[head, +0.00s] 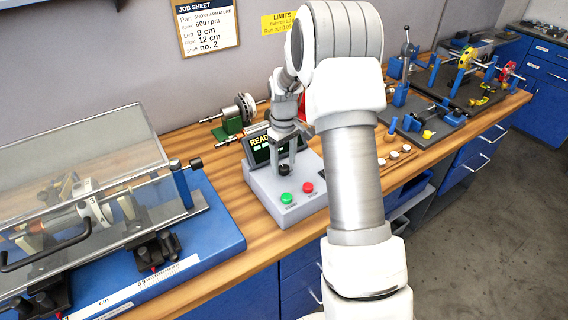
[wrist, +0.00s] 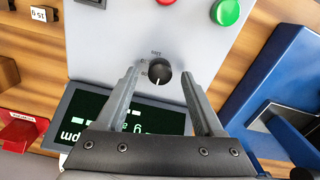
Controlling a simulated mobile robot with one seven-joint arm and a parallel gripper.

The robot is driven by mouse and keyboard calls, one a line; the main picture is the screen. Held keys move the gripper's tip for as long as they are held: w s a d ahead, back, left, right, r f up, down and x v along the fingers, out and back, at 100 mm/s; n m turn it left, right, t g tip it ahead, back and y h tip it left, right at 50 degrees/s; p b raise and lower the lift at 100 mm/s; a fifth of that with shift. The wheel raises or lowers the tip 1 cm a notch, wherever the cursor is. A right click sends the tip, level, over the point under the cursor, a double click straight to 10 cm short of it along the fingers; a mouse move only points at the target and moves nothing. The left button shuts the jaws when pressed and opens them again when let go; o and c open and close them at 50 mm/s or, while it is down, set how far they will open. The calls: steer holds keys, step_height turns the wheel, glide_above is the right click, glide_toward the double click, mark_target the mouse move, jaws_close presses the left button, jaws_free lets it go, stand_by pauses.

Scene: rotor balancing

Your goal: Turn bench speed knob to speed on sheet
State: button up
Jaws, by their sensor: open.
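The speed knob (wrist: 159,72) is a small round black dial with a white pointer line and tiny scale marks around it. It sits on the grey control box (head: 290,205), and it also shows in the head view (head: 284,169). My gripper (wrist: 158,74) is open above the box, pointing down. Its two fingertips lie on either side of the knob in the wrist view, with gaps on both sides. The job sheet (head: 206,28) on the wall reads 600 rpm, left 9 cm, right 12 cm, no. 2.
Green (head: 286,198) and red (head: 307,187) buttons sit in front of the knob. A dark display (wrist: 128,118) stands behind it. A clear-covered blue balancing machine (head: 150,265) is on the left. Tools and fixtures stand on the right of the bench.

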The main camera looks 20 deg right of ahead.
steer(key=shift+f, duration=0.55)
jaws_close()
steer(key=shift+m, duration=0.3)
steer(key=m, duration=0.4)
steer(key=shift+m+b, duration=0.3)
steer(key=shift+b, duration=0.1)
steer(key=shift+m, duration=2.2)
